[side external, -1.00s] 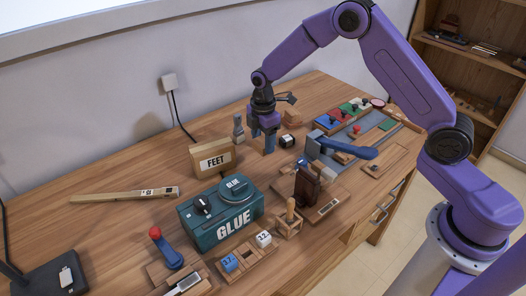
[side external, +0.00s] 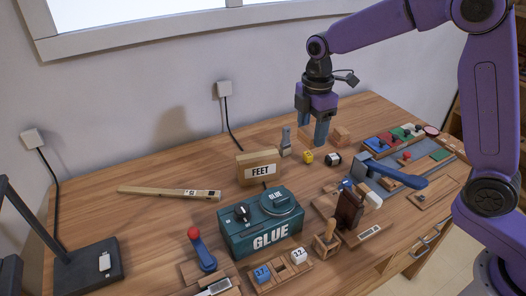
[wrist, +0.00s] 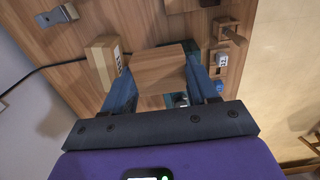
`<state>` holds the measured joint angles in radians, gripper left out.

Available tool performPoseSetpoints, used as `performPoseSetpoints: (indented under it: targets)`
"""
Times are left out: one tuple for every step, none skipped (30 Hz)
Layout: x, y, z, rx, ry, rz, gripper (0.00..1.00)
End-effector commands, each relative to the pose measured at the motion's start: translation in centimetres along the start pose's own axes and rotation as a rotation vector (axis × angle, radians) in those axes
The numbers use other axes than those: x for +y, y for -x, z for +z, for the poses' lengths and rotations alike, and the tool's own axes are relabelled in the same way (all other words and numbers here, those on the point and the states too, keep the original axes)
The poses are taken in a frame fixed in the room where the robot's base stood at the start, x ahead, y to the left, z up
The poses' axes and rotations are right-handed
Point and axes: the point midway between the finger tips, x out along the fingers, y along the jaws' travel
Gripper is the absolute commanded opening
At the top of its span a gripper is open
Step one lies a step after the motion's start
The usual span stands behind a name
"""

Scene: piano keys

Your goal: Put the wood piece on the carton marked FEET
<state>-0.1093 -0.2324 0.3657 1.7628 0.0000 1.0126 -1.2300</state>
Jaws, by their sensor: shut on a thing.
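The wood piece (wrist: 160,70) is a plain brown block between the two fingers of my gripper (wrist: 163,88) in the wrist view. My gripper (side external: 314,132) is shut on it. In the side external view the fingers point down above the back of the desk, and partly hide the block. The carton marked FEET (side external: 258,170) is a tan box standing upright on the desk, left of my gripper and apart from it. In the wrist view the carton (wrist: 104,62) is just left of the held block.
A teal GLUE box (side external: 262,228) stands in front of the carton. A grey metal clamp-like piece (side external: 286,143) and a small yellow item (side external: 307,157) are between carton and gripper. A long wooden stick (side external: 170,193) lies left. Bare desk lies left of the carton.

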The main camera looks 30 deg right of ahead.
Motion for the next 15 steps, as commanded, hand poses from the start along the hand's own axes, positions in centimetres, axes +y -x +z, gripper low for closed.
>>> performPoseSetpoints:
  targets:
    - [0.7, -0.4, -0.2, -0.001, -0.001, -0.002, 0.29]
    - [1.2, -0.7, -0.3, -0.001, -0.001, -0.002, 0.29]
    - [1.9, -1.0, -0.5, -0.001, -0.001, -0.002, 0.29]
    - [2.4, -1.2, -0.6, -0.001, -0.001, -0.002, 0.29]
    - [2.9, -1.5, -0.8, -0.001, -0.001, -0.002, 0.29]
    - [3.6, -1.8, -1.0, 0.000, -0.001, -0.002, 0.29]
    - [4.1, -2.0, -1.1, 0.000, -0.001, -0.001, 0.29]
    - [4.6, -2.3, -1.3, 0.000, -0.001, -0.001, 0.29]
    - [5.3, -2.6, -1.5, 0.000, -0.001, -0.001, 0.29]
    - [5.7, -2.8, -1.6, 0.000, -0.001, -0.001, 0.29]
    - [6.2, -3.0, -1.7, -0.001, -0.002, -0.002, 0.29]
    - [6.8, -3.3, -1.9, 0.000, -0.002, -0.001, 0.29]
    - [7.3, -3.5, -2.1, 0.000, -0.001, 0.000, 0.29]
    - [7.7, -3.7, -2.2, 0.000, -0.001, 0.000, 0.29]
    - [8.3, -4.0, -2.3, 0.000, -0.001, 0.000, 0.29]
